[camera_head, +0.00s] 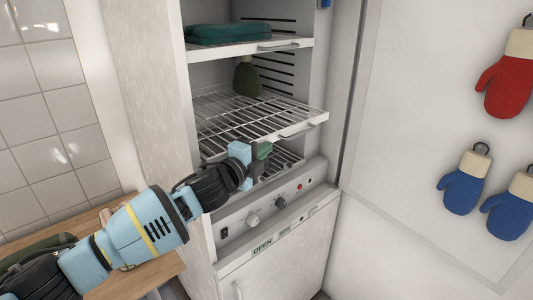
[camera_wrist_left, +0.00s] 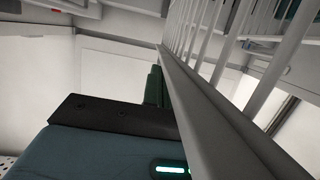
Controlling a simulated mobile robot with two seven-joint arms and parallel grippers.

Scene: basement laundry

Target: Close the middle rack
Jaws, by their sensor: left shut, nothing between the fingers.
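The middle rack (camera_head: 250,117) is a wire shelf with a pale front bar and a small handle, standing out of the white cabinet. My left gripper (camera_head: 262,152) is shut and empty, just below and in front of the left part of that rack's front bar. In the left wrist view the rack's front bar (camera_wrist_left: 205,115) runs diagonally close beside the gripper's fingers (camera_wrist_left: 153,88); I cannot tell whether they touch. My right gripper is in neither view.
A top rack (camera_head: 290,43) holds a folded teal cloth (camera_head: 228,32). A dark green item (camera_head: 246,77) stands behind on the middle rack. A lower rack (camera_head: 285,160) sits inside. A control panel (camera_head: 270,208) lies below. Mittens hang at right; a wooden surface (camera_head: 150,272) is at left.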

